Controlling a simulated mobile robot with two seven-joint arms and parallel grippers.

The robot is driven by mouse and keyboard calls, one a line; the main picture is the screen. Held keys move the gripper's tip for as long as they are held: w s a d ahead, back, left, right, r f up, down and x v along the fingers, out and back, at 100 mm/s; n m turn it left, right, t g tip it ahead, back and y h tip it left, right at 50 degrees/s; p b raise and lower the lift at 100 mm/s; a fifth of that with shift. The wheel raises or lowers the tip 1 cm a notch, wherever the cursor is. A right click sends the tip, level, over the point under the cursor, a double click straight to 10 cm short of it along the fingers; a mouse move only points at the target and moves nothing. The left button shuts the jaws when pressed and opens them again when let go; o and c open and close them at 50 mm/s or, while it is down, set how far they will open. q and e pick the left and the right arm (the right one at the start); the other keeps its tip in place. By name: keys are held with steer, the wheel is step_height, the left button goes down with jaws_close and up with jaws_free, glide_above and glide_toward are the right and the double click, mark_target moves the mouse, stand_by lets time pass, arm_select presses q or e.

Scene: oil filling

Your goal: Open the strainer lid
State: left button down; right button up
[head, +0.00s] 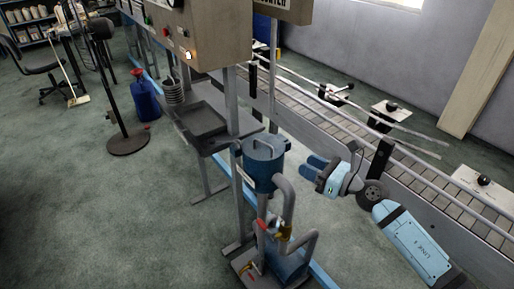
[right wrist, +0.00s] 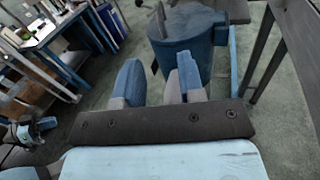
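The strainer (head: 262,170) is a blue upright canister on grey pipes. Its round blue lid (head: 266,147), with a grey handle or bar across the top, looks closed. In the right wrist view the strainer (right wrist: 190,45) stands just past the fingertips. My right gripper (head: 306,165) comes in from the right, with its blue fingers pointing at the strainer. Its fingers (right wrist: 159,64) are spread apart with nothing between them. A gap separates them from the canister in the head view. My left gripper does not show in the head view.
A conveyor (head: 340,125) with rails runs behind my right arm. A control box (head: 205,35) hangs above a grey tray table (head: 200,120) left of the strainer. A blue jug (head: 145,100) and a stand stand on the floor. The floor at front left is clear.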

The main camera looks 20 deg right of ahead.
mark_target(269, 147)
steer(key=p+x, duration=0.1)
steer(key=x, duration=1.2)
steer(key=shift+w+a+p, duration=0.1)
steer(key=shift+a+p, duration=0.05)
steer(key=shift+p, duration=0.15)
jaws_close()
